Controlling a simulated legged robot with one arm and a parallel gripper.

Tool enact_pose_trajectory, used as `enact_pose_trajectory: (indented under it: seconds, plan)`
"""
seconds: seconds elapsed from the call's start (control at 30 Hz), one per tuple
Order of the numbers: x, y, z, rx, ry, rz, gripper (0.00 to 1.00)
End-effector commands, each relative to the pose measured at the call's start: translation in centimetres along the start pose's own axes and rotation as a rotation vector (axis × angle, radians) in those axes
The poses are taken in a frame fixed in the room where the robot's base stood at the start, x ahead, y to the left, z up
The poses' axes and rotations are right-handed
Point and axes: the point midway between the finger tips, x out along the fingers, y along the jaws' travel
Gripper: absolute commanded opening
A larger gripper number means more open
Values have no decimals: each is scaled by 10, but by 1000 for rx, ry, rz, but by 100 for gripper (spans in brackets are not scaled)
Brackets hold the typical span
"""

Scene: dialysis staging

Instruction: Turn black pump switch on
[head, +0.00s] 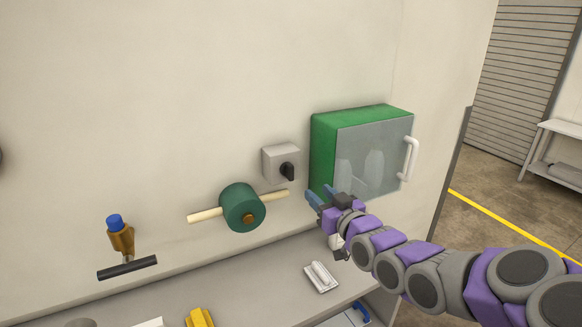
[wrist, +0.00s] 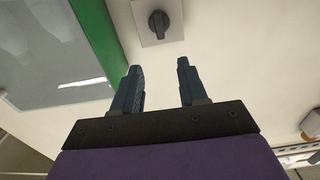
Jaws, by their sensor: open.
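The black pump switch (head: 287,172) is a rotary knob on a grey square box (head: 274,161) fixed to the wall. It also shows in the wrist view (wrist: 159,24), at the top, with its grip bar roughly in line with the fingers. My gripper (head: 313,199) is open and empty, below and to the right of the switch in the head view. In the wrist view its two fingers (wrist: 160,68) point toward the switch box, apart from it. Nothing hides the knob.
A green cabinet (head: 322,150) with a clear door and white handle stands close right of the switch. A green wheel with a cream bar (head: 238,208) is at left. A shelf (head: 265,265) below holds a small white device (head: 320,277) and a yellow item (head: 199,317).

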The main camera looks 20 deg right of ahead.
Motion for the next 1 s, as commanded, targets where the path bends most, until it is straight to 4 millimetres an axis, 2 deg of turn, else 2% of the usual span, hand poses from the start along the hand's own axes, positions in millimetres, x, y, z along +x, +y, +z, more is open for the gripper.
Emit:
enact_pose_trajectory:
  seconds: [0.07,0.37,1.0]
  plan:
    - [3,-1,-6,0,-1,-3,43]
    - [15,-5,-7,-2,0,-6,43]
    - [39,0,-2,1,-10,8,43]
